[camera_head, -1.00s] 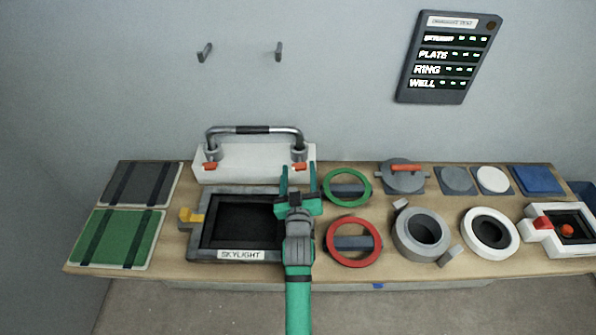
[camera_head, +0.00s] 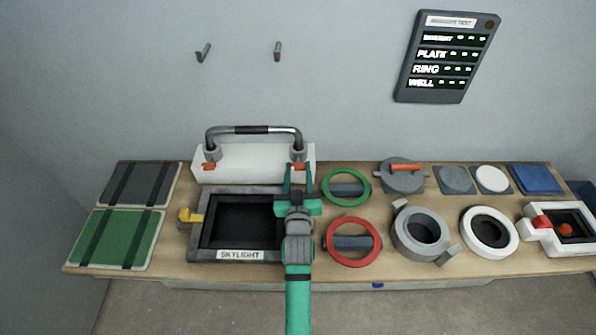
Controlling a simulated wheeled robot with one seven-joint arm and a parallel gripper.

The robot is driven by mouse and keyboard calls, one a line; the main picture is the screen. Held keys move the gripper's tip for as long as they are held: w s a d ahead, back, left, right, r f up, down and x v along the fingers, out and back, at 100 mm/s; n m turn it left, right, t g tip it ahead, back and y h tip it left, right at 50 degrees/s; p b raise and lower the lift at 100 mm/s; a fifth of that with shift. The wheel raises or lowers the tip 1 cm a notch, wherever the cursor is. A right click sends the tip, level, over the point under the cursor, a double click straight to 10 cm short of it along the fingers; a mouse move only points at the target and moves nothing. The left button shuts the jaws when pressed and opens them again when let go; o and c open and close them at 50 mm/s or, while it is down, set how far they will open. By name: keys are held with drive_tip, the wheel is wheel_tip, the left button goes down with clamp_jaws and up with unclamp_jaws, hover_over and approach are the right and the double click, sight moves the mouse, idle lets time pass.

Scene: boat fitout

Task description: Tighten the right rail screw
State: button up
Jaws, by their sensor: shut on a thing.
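A metal rail (camera_head: 252,131) with a dark middle band stands on a white block (camera_head: 250,171) at the back of the bench. Each end sits in a grey socket. The left rail screw, an orange-red tab (camera_head: 209,167), shows at the left socket's front. The right rail screw, a matching orange-red tab (camera_head: 298,167), shows at the right socket. My green gripper (camera_head: 300,176) reaches up to the right screw, its fingers closed on it and partly hiding it.
The dark skylight frame (camera_head: 195,240) with a yellow latch (camera_head: 190,215) lies in front, left of my arm. A green ring (camera_head: 366,188) and a red ring (camera_head: 374,255) lie close to the right. A lit status panel (camera_head: 447,57) hangs on the wall.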

drive_tip(key=o, duration=1.1)
drive_tip(key=shift+c, duration=0.2)
drive_tip(key=s, duration=1)
drive_tip(key=shift+s, duration=0.4)
